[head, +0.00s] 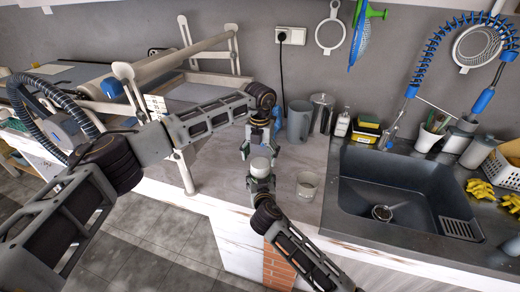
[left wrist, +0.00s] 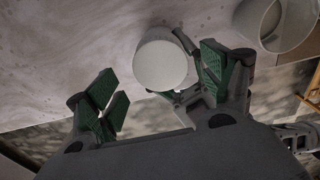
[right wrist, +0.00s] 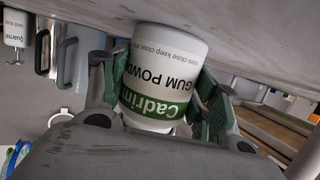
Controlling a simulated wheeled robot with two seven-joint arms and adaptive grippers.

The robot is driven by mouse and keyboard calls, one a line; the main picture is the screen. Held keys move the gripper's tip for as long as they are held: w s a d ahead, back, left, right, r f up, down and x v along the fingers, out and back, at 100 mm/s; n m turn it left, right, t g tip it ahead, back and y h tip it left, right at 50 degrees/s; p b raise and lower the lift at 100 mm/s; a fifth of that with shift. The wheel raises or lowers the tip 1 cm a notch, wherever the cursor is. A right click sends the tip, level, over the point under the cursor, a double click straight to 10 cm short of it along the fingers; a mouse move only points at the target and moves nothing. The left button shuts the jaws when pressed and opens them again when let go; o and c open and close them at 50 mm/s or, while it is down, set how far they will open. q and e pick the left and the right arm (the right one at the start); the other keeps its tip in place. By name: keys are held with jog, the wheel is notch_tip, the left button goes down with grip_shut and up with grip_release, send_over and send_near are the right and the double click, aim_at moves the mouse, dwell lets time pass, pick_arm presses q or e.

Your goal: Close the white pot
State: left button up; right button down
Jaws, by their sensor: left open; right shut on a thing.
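The white pot (head: 260,164) stands upright at the counter's front, below my left gripper. Its green-and-white label shows upside down in the right wrist view (right wrist: 160,75). My right gripper (head: 261,181) is shut on its sides from the front. In the left wrist view the pot's round top (left wrist: 160,65) is a plain pale disc; I cannot tell whether it is a lid or the opening. My left gripper (head: 262,146) is open above the pot, with nothing held. Its fingers (left wrist: 160,90) show on both sides of the pot top. No separate lid can be made out.
A pale open cup (head: 307,187) stands right of the pot, near the dark sink (head: 400,190). A grey jug (head: 299,121) and a metal canister (head: 321,113) stand behind. A slab-roller table (head: 195,90) is at the left.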

pick_arm(q)
jog(key=shift+f, duration=1.4)
jog(key=c, duration=1.1)
jog(key=shift+m, duration=0.3)
jog(key=m, duration=0.3)
jog(key=shift+m, duration=0.3)
jog(key=m, duration=0.4)
jog(key=o, duration=1.2)
